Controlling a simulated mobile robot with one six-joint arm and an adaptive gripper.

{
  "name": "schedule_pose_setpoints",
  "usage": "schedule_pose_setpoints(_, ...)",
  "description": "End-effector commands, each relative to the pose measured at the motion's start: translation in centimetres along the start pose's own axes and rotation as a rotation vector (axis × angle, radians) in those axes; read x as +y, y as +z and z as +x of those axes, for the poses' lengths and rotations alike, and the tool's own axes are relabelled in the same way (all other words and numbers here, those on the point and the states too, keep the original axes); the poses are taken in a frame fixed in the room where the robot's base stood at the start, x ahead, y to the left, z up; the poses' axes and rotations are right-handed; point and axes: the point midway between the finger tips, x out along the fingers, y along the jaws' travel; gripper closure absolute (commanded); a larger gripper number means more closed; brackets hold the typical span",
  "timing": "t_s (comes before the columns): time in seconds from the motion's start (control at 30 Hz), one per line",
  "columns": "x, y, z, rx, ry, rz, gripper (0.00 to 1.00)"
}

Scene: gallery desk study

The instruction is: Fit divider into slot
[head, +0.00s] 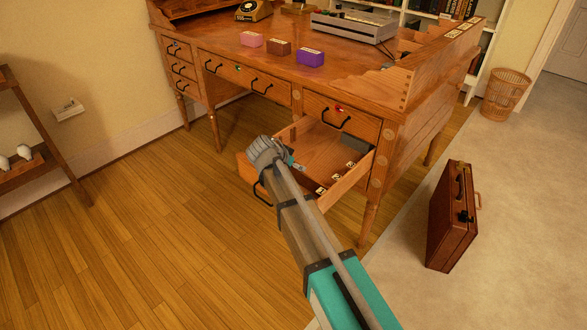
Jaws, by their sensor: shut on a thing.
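The desk's lower right drawer (345,186) stands pulled open. Several small pale-and-dark labels (336,178) sit in a row inside it, along its right side. My gripper (294,163) is over the left part of the drawer, near its front, with small teal parts showing at its tip. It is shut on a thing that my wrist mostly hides. I cannot make out the divider clearly or tell whether it touches a slot. A grey piece (354,143) lies at the back right of the drawer.
The wooden desk (225,50) carries pink (251,39), brown (278,48) and purple (310,57) boxes, a telephone (253,11) and a grey machine (352,27). A brown briefcase (453,217) stands on the carpet at right. The wooden floor at left is clear.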

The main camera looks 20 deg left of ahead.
Motion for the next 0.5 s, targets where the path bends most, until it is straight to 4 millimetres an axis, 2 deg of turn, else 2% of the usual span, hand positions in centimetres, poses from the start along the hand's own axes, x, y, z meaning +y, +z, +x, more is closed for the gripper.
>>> schedule_pose_setpoints(0.27, 0.0, -0.6, -0.6, 0.000, 0.000, 0.000, 0.65)
schedule_pose_setpoints(0.5, 0.0, -1.8, -1.9, 0.000, 0.000, 0.000, 0.65)
